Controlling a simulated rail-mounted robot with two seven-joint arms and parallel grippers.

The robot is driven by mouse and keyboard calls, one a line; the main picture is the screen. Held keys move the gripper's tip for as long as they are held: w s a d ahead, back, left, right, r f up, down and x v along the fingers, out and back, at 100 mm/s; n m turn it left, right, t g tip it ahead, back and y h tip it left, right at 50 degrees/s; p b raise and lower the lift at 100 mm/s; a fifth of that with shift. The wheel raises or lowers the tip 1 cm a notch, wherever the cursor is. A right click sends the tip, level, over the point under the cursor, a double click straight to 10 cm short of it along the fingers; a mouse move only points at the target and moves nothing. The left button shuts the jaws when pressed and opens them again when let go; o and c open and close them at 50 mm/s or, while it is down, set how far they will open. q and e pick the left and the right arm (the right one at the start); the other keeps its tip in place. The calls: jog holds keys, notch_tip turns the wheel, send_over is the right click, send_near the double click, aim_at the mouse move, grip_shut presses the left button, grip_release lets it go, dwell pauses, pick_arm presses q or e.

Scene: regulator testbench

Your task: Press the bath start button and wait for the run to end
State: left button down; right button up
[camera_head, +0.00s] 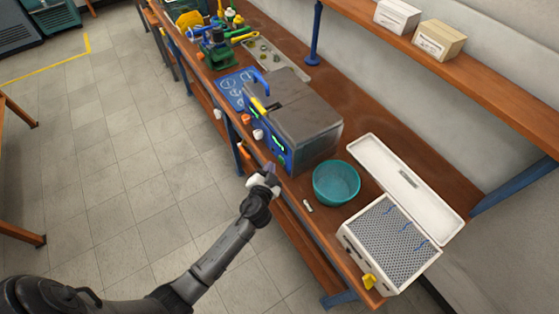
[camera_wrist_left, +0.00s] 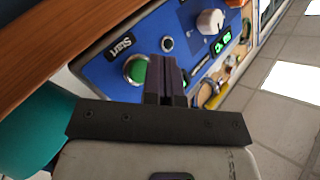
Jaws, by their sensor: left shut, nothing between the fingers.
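The bath (camera_head: 300,115) is a grey-lidded box with a blue front panel, standing on the wooden bench with its lid down. In the left wrist view its panel (camera_wrist_left: 110,75) carries a round green button (camera_wrist_left: 136,69) in a pale ring, beside a black "Start" label (camera_wrist_left: 122,45). My left gripper (camera_head: 269,169) is shut and empty, in front of the panel's near end. In the wrist view its fingertips (camera_wrist_left: 170,62) appear just right of the green button; I cannot tell whether they touch the panel. My right gripper is in neither view.
The panel has a white knob (camera_wrist_left: 210,21) and a lit green display (camera_wrist_left: 222,41). A teal bowl (camera_head: 336,183) stands right of the bath, then an open white box (camera_head: 350,240) with a perforated insert. A small pale item (camera_head: 308,205) lies near the bench edge. The floor is clear.

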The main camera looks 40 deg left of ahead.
pick_arm(q)
jog(key=shift+w, duration=0.15)
jog(key=shift+w+d, duration=0.2)
jog(key=shift+w, duration=0.05)
jog(key=shift+w+d+b, duration=0.1)
jog(key=shift+w+b, duration=0.1)
jog(key=shift+b, duration=0.15)
dwell(0.6)
jog(key=shift+w, duration=0.25)
jog(key=shift+s, duration=0.1)
dwell(0.5)
jog(key=shift+s+a, duration=0.25)
jog(key=shift+s, duration=0.5)
